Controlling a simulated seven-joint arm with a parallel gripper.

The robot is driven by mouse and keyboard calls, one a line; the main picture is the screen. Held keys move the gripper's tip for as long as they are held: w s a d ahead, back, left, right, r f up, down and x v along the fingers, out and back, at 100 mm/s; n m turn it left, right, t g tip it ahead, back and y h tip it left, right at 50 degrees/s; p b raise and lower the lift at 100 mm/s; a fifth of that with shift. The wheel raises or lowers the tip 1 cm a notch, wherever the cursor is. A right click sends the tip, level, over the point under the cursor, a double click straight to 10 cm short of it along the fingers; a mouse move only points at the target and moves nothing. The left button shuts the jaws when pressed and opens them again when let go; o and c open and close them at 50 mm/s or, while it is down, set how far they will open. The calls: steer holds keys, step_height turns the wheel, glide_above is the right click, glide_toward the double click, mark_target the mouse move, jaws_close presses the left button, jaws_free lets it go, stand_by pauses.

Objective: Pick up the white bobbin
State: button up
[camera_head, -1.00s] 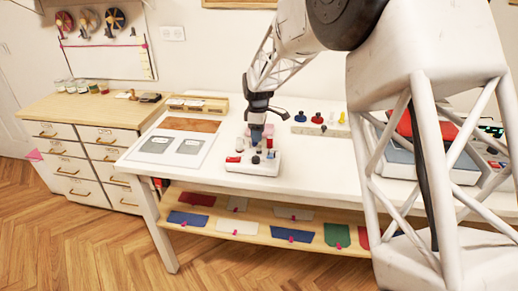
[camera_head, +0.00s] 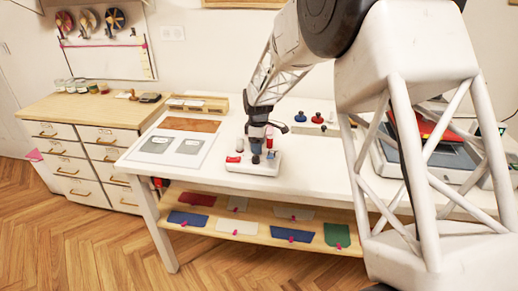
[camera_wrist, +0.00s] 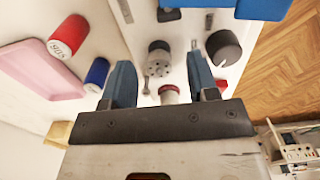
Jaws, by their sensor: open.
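My gripper (camera_wrist: 158,60) is open, with its two blue fingers apart, pointing down at a white device (camera_head: 252,166) near the table's front edge. In the head view my gripper (camera_head: 254,152) hides part of this device. In the wrist view a pale grey disc with small holes (camera_wrist: 157,67), perhaps the white bobbin, sits between the fingertips below a dark round top. A small red and white piece (camera_wrist: 168,94) lies nearer the gripper's body, also between the fingers. I cannot tell whether either finger touches anything.
A dark knob (camera_wrist: 223,47) stands just right of the fingers. A red spool (camera_wrist: 68,37), a blue spool (camera_wrist: 97,72) and a pink tray (camera_wrist: 40,68) are to the left. A mat with grey cards (camera_head: 171,147) lies left of the device. Table between holds free room.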

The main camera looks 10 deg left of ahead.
stand_by(0.3)
steer(key=c, duration=1)
steer(key=shift+r, duration=0.1)
steer(key=shift+r, duration=0.7)
step_height(320, 180, up, 2)
steer(key=shift+r, duration=0.1)
steer(key=s+d, duration=0.3)
steer(key=s, duration=0.4)
steer(key=s+d+r, duration=0.1)
steer(key=s+d, duration=0.2)
steer(key=s, duration=0.4)
steer(key=shift+s, duration=0.35)
steer(key=shift+d+r, duration=0.1)
